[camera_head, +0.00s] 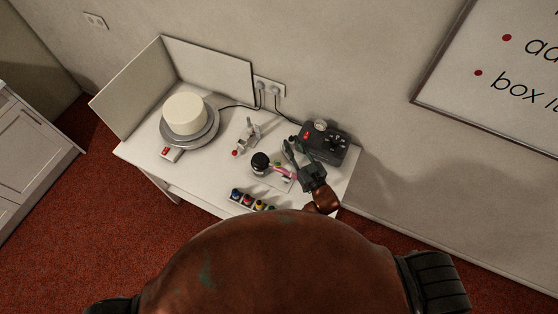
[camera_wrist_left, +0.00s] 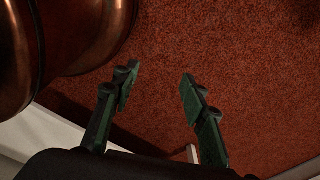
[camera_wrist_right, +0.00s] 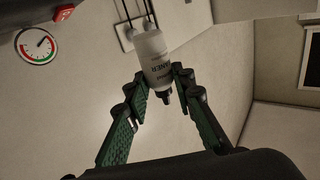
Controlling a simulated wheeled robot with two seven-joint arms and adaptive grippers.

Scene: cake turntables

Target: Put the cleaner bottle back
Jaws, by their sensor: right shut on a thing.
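The cleaner bottle (camera_wrist_right: 154,58) is white and translucent with dark lettering and a dark nozzle. In the right wrist view it sits between the fingertips of my right gripper (camera_wrist_right: 160,76), which is shut on it. That view appears upside down, with the outlet cords running upward. In the head view my right gripper (camera_head: 296,158) is over the right part of the white table (camera_head: 222,184), in front of the dark control box; I cannot make out the bottle there. My left gripper (camera_wrist_left: 160,84) is open and empty above the red carpet, and it does not show in the head view.
A white cake stands on a turntable (camera_head: 203,137) at the table's left, before upright white panels (camera_head: 215,72). The dark box (camera_head: 324,146), a small stand (camera_head: 247,136), a black-lidded jar (camera_head: 260,162), a pink item (camera_head: 284,172) and several paint pots (camera_head: 248,200) crowd the right half.

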